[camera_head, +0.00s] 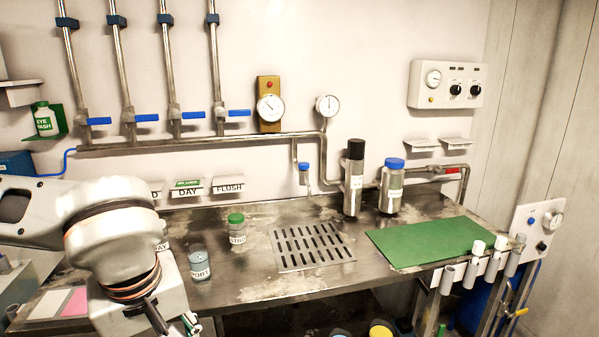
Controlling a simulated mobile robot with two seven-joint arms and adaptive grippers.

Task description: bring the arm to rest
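My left arm (115,235) comes in from the left and bends down in front of the left end of the steel bench (265,285). My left gripper (172,322) is at the bottom edge and is partly cut off. A dark finger part shows there, but whether the gripper is open or shut is unclear. No held object can be made out. My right arm and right gripper are not in view.
A jar labelled PORT (200,265) and a green-capped jar (236,229) stand close right of my arm. A drain grate (312,246), two steel cylinders (354,180) (391,188) and a green mat (425,242) lie further right. Pipes with blue-handled valves (146,118) line the wall.

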